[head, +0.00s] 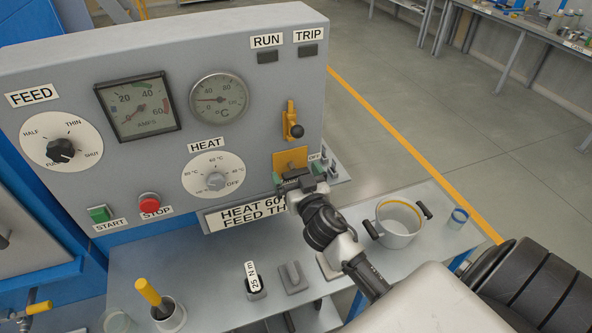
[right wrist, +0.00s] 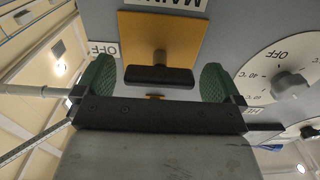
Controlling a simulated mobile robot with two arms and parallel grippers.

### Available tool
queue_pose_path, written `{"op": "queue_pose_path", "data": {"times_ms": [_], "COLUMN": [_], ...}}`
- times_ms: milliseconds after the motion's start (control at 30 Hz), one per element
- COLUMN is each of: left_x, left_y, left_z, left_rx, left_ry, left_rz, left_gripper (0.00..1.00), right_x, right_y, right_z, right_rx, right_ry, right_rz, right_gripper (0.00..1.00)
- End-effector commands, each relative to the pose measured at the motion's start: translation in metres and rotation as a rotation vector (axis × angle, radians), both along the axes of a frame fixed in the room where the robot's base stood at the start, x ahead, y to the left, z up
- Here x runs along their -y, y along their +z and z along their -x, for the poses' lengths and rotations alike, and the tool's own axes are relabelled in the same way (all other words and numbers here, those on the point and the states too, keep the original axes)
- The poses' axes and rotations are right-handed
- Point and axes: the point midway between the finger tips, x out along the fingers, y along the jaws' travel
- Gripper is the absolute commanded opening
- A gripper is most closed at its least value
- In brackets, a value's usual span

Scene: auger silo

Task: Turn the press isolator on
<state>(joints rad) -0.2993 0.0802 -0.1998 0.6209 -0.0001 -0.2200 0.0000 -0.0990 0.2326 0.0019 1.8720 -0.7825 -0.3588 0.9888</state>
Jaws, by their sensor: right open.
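The press isolator is a yellow plate (head: 288,158) low on the right of the grey panel, partly hidden by my right gripper in the head view. In the right wrist view the plate (right wrist: 180,30) carries a black T-shaped handle (right wrist: 160,75), its bar lying across the picture. A MAIN label (right wrist: 182,4) and an OFF label (right wrist: 104,50) sit beside the plate. My right gripper (head: 303,180) is open, its green fingertips (right wrist: 158,82) on either side of the bar with gaps showing. I cannot tell how deep the handle sits between them. My left gripper is not in view.
The HEAT dial (head: 213,175) is left of the isolator, and a yellow lever with a black knob (head: 296,130) is above it. The bench (head: 215,280) below holds a pot (head: 398,225), a 25 N m tag piece (head: 253,278) and a cup with a yellow handle (head: 168,312).

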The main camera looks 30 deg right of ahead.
Motion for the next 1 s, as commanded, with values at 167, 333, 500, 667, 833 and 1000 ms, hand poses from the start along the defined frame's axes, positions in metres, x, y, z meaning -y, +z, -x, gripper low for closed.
{"op": "queue_pose_path", "data": {"times_ms": [167,333,500,667,833,1000], "left_x": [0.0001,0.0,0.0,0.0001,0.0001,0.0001], "left_y": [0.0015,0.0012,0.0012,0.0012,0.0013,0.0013], "left_z": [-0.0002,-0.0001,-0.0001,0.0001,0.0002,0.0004], "left_rx": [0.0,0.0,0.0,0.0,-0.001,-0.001], "left_ry": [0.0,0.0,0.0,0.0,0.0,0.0], "left_rz": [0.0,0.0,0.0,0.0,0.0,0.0], "left_gripper": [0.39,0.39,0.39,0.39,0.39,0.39], "right_x": [0.0015,0.0014,0.0014,0.0013,0.0013,0.0013], "right_y": [0.0,-0.0003,-0.0003,-0.0003,-0.0002,-0.0003], "right_z": [-0.0057,-0.0055,-0.0054,-0.0053,-0.0053,-0.0053], "right_rx": [0.0,0.0,0.0,-0.001,-0.002,-0.011], "right_ry": [0.0,0.0,0.0,0.0,0.0,0.0], "right_rz": [0.001,0.0,0.0,0.0,0.006,0.044], "right_gripper": [0.98,0.98,0.75,0.5,0.49,0.49]}}
